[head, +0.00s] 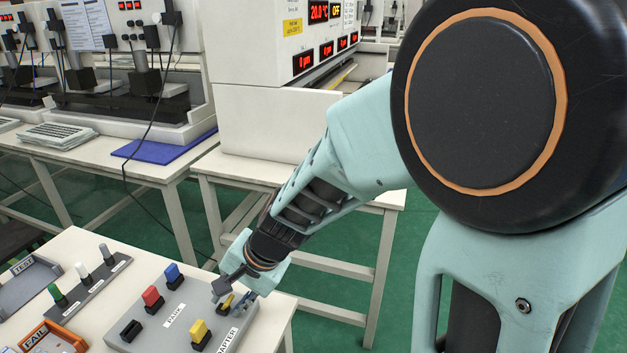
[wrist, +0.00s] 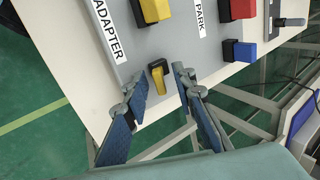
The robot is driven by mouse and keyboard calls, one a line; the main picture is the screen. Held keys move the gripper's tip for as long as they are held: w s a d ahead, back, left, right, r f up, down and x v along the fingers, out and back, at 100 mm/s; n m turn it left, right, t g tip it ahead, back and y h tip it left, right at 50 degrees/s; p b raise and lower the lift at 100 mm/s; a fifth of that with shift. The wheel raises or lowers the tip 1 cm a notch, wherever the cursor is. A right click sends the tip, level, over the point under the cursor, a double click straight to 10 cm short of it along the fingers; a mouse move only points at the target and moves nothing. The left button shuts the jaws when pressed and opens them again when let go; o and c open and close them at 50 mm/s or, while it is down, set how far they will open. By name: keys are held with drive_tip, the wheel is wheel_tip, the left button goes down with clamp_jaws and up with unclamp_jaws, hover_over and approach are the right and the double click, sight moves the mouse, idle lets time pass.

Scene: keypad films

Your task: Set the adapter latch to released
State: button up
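The latch is a small yellow lever on a black base (wrist: 158,86), close to the edge of a grey panel and beside the label ADAPTER (wrist: 107,30). In the head view the yellow lever (head: 227,301) shows only in part, by my gripper. My gripper (wrist: 160,72) is open in the wrist view, with one finger on each side of the lever. Gaps show between the fingers and the lever, and nothing is held. In the head view my gripper (head: 230,296) is low over the right part of the panel (head: 180,334).
A yellow block (head: 199,328), a red block (head: 151,296), a blue block (head: 172,271) and a black block (head: 131,329) stand on the panel. A PARK label (head: 174,316) lies between them. Left are a rail of knobs (head: 88,286), a TEST tray (head: 25,284) and an orange FAIL tray (head: 45,334).

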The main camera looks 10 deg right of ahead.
drive_tip(key=shift+w+a+r+g+h+p, duration=0.15)
drive_tip(key=shift+r+g+h+p, duration=0.15)
drive_tip(key=shift+p, duration=1.8)
drive_tip(key=shift+s+a+r+g+h+p, duration=0.15)
drive_tip(key=shift+h+p, duration=0.25)
drive_tip(key=shift+p, duration=1.65)
